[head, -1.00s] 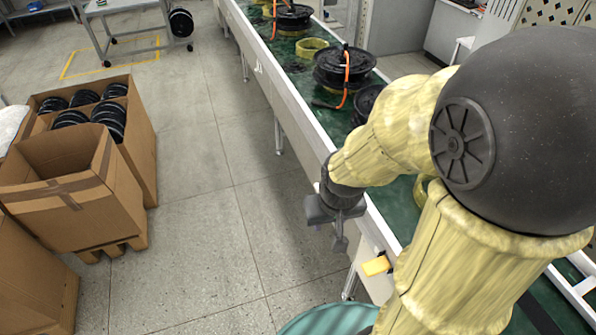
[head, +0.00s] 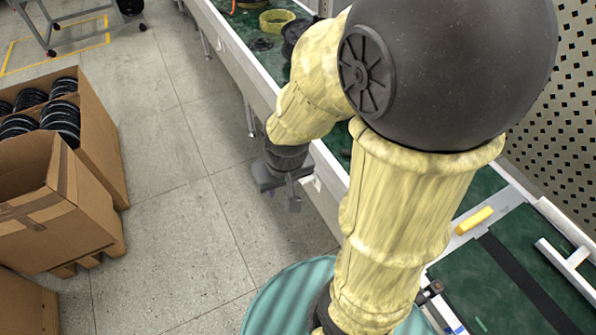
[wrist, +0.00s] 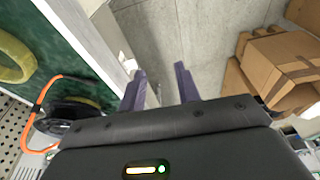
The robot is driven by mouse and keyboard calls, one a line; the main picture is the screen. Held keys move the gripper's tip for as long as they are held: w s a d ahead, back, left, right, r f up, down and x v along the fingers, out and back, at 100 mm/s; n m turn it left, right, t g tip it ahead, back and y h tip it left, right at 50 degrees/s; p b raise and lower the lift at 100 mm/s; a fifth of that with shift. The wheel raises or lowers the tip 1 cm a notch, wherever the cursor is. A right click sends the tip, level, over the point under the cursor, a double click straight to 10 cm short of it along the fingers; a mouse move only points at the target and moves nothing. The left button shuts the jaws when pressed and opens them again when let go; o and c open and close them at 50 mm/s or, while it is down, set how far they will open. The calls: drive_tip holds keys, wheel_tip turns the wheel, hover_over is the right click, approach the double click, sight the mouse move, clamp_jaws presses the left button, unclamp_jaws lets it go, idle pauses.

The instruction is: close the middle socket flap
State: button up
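A small pale socket plate (head: 317,183) is on the side of the conveyor, just right of my gripper in the head view. A pale piece (wrist: 130,64) beside the conveyor side shows close to the left fingertip in the wrist view. I cannot tell whether it is a flap, or which socket is the middle one. My gripper (head: 287,190) hangs over the floor beside the conveyor. In the wrist view the two fingers of my gripper (wrist: 160,82) are apart with only floor between them. My arm hides part of the conveyor side.
The green conveyor (head: 478,275) runs along the right, with a yellow ring (head: 276,20) and dark wheel parts on it. A yellow piece (head: 474,220) lies on its rail. Cardboard boxes (head: 100,160) stand at the left. The floor (head: 180,190) between is clear.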

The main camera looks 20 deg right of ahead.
drive_tip(key=w+d+f+g+b, duration=0.1)
drive_tip(key=w+d+f+b, duration=0.4)
drive_tip(key=w, duration=0.4)
drive_tip(key=w+d+f+b, duration=0.5)
drive_tip(key=w+f, duration=0.3)
drive_tip(key=w, duration=0.1)
drive_tip(key=w+d+f+g+b, duration=0.1)
drive_tip(key=w+d+f+b, duration=0.4)
drive_tip(key=w+d+f, duration=0.1)
drive_tip(key=w+f, duration=0.1)
drive_tip(key=w, duration=0.1)
drive_tip(key=shift+w+g+h+b, duration=0.3)
drive_tip(key=shift+w, duration=0.1)
drive_tip(key=shift+d+f, duration=0.1)
drive_tip(key=shift+f, duration=0.05)
drive_tip(key=f, duration=0.5)
drive_tip(key=f+b, duration=0.1)
drive_tip(key=f, duration=0.5)
drive_tip(key=d+f, duration=0.1)
drive_tip(key=f, duration=0.5)
drive_tip(key=shift+f, duration=0.1)
drive_tip(key=shift+c, duration=0.4)
clamp_jaws()
